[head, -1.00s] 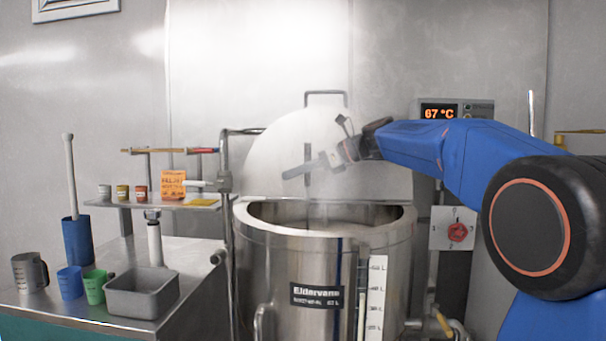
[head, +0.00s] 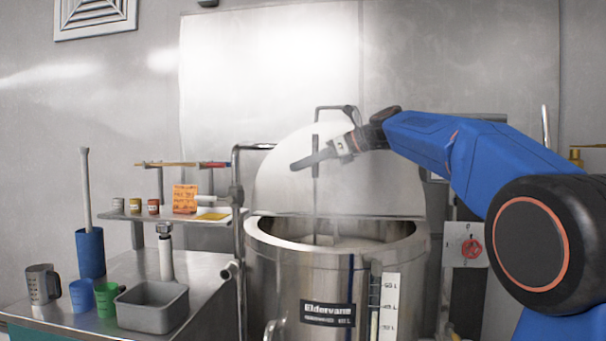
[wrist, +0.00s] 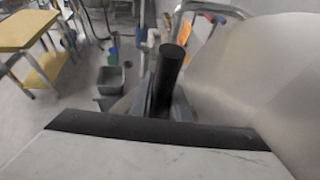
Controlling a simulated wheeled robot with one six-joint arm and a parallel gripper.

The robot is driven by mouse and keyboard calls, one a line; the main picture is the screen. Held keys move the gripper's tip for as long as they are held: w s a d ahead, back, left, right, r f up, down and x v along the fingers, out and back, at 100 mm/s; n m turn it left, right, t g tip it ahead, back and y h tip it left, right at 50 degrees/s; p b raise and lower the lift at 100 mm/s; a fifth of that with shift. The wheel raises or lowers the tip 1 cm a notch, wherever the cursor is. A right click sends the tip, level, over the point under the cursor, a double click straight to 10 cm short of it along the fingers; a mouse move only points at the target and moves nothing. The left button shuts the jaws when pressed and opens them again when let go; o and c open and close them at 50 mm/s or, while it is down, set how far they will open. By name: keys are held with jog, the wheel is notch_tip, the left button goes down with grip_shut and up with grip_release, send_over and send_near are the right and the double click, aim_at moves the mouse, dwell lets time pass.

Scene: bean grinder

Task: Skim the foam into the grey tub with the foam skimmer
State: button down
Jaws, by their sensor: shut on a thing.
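The foam skimmer (head: 315,190) hangs upright from my gripper (head: 312,160), which is shut on its handle. In the wrist view the black handle end (wrist: 171,66) stands between the fingers. The shaft drops into the open steel kettle (head: 275,228), where a small pale shape at its lower end shows inside the rim. Whether that end touches the liquid I cannot tell. A pale surface (head: 350,241) shows in the kettle; foam on it is not clear. The grey tub (head: 152,318) sits on the side bench, left of the kettle; it seems to show in the wrist view (wrist: 110,80).
The kettle's raised lid (head: 275,185) stands behind my gripper. A vertical pipe (head: 238,190) rises between bench and kettle. Green (head: 106,300) and blue (head: 82,297) cups stand left of the tub.

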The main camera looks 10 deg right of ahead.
notch_tip(320, 180, up, 11)
jog(key=shift+r, duration=0.2)
dwell(0.9)
jog(key=shift+a, duration=0.15)
dwell(0.4)
